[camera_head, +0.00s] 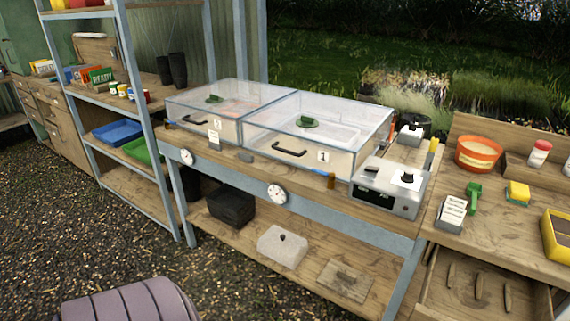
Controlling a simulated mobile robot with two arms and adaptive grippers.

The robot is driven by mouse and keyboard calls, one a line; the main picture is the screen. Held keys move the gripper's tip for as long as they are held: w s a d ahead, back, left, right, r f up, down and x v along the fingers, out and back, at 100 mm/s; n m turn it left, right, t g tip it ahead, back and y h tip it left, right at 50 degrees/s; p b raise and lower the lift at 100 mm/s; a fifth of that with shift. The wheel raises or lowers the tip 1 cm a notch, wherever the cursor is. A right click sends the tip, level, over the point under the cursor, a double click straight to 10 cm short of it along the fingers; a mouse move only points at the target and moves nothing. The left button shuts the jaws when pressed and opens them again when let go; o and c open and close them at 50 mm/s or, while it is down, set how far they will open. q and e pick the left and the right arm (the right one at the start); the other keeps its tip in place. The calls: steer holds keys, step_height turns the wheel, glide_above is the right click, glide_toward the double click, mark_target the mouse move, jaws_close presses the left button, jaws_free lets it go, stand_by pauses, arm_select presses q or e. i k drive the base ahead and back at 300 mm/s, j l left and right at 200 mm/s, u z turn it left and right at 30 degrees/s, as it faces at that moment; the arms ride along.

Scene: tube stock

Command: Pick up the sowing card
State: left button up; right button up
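A white card (454,207) with dark lines of print stands tilted in a small grey holder (447,225). It is near the left edge of the wooden bench on the right. The print is too small to read, so I cannot tell for sure that it is the sowing card. Neither of my grippers is in view.
A green scoop-like tool (473,195), a yellow sponge-like block (517,193) and an orange bowl (478,154) are near the card. A grey device with a black knob (390,187) stands left of it. Two clear-lidded boxes (318,118) fill the middle bench. An open drawer (478,292) juts out below.

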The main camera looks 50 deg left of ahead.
mark_target(213, 135)
steer(key=u, duration=2.1)
steer(key=i+l+u, duration=0.2)
steer(key=i, duration=0.2)
steer(key=i+l+u, duration=0.15)
steer(key=i, duration=0.25)
steer(key=i+l+u, duration=0.2)
steer(key=i+l, duration=0.05)
steer(key=i, duration=0.1)
